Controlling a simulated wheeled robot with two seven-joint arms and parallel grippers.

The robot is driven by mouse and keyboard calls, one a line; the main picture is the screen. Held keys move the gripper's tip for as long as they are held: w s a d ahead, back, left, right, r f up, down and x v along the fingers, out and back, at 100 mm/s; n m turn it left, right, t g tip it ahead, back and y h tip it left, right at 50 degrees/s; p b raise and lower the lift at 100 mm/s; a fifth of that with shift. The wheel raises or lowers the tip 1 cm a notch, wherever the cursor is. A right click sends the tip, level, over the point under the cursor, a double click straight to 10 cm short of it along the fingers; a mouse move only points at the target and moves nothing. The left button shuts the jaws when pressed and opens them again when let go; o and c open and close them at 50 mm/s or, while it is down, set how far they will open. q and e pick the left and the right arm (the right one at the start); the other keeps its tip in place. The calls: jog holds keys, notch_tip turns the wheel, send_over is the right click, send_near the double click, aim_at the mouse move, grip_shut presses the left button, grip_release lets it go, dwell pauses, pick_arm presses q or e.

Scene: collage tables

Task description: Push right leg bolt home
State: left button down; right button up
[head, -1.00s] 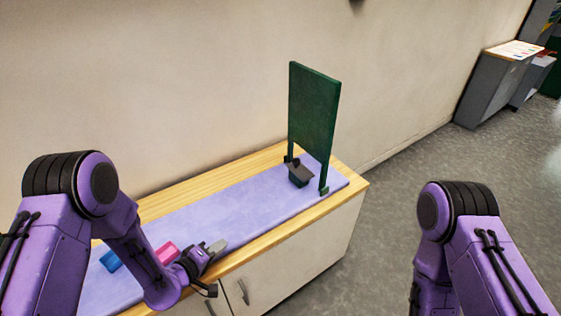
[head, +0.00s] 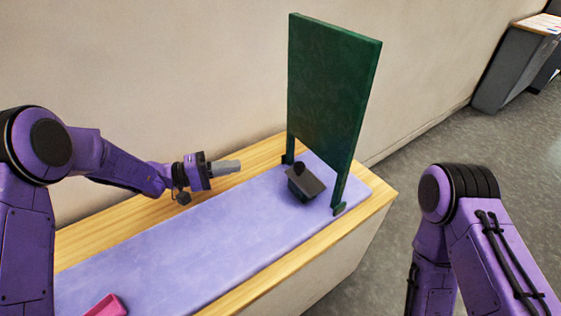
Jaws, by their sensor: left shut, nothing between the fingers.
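A dark green board (head: 331,90) stands upright on two legs at the far end of the table. The right leg (head: 341,191) ends in a small green foot or bolt (head: 339,209) by the mat's edge; how far it sits in cannot be told. The left leg (head: 290,148) has a similar dark piece (head: 287,159) at its base. My left gripper (head: 239,165) is shut and empty, to the left of the board and above the back of the table, apart from both legs. My right gripper is out of view; only its arm shows.
A dark box-like block (head: 304,183) with a black knob sits on the lavender mat (head: 190,240) between the legs. A pink object (head: 107,306) lies at the near left. The wooden table edge (head: 290,268) is clear in front. The wall is close behind.

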pick_arm(q)
jog(key=p, duration=0.1)
send_near(305, 174)
jog(key=w+d, duration=0.1)
jog(key=w+d+r, duration=0.1)
jog(key=w, duration=0.1)
jog(key=shift+w+d+r, duration=0.2)
jog(key=shift+d+r, duration=0.2)
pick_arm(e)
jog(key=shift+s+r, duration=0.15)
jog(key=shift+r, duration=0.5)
